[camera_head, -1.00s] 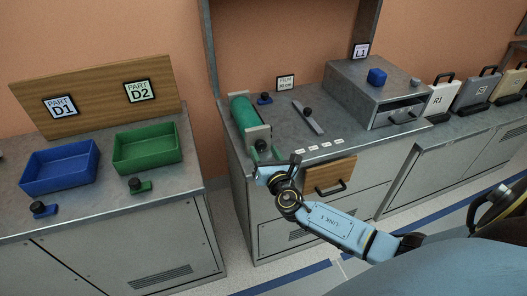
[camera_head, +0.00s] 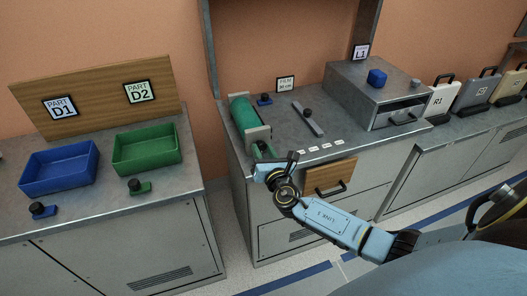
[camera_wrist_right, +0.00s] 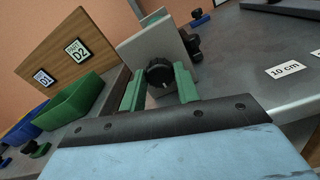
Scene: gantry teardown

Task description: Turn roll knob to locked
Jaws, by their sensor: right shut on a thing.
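The green roll (camera_head: 242,113) lies in its holder at the left end of the middle bench. The black roll knob (camera_wrist_right: 160,76) is on the outer face of the grey holder plate (camera_wrist_right: 152,46), with a pale mark on its rim. My right gripper (camera_head: 262,151) is at the front end of the roll holder. In the wrist view its two green fingers (camera_wrist_right: 160,88) stand on either side of the knob, shut on it. The knob is hidden by the gripper in the head view. My left gripper is not in view.
Behind the roll are a small blue-based knob (camera_head: 264,99) and the film sign (camera_head: 286,83). A grey arm with a black knob (camera_head: 307,116) lies to the right, near cut-length labels. A wooden drawer front (camera_head: 330,177) is below the bench edge. Blue (camera_head: 60,183) and green (camera_head: 150,163) trays stand left.

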